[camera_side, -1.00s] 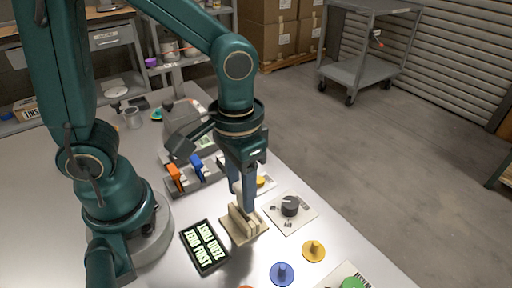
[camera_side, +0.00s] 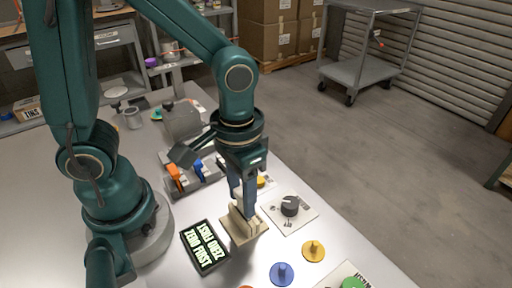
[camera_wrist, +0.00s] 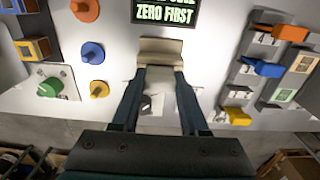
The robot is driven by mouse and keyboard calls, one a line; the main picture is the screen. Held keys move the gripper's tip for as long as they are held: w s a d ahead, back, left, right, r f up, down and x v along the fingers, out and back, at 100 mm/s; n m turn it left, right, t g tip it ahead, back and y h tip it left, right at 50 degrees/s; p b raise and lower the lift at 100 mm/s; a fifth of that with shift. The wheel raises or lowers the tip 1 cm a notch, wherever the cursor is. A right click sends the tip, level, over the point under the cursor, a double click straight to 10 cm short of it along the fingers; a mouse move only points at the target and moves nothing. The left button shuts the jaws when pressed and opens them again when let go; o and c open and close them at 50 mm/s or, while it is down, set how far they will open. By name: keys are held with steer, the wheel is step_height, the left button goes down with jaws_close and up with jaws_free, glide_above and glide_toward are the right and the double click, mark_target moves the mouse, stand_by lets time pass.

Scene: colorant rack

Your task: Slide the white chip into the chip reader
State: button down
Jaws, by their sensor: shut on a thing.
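The chip reader is a beige block on a flat base (camera_side: 236,237), standing on the white table; it also shows in the wrist view (camera_wrist: 161,45). My gripper (camera_side: 244,208) points down over the reader, its fingertips at the reader's top. In the wrist view my gripper (camera_wrist: 160,76) is shut on the white chip (camera_wrist: 160,82), a pale piece between the two fingers. The chip meets or overlaps the near side of the reader there. In the side view the fingers mostly hide the chip, and I cannot tell how deep it sits in the slot.
A black sign (camera_side: 205,247) lies left of the reader. A dark knob on a white plate (camera_side: 290,206) is at its right. Blue (camera_side: 282,273) and yellow (camera_side: 313,250) knobs stand in front. A rack with orange and blue levers (camera_side: 197,170) is behind.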

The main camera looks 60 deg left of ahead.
steer(key=shift+f, duration=1.05)
steer(key=shift+c, duration=1.7)
jaws_free()
steer(key=shift+r, duration=2.6)
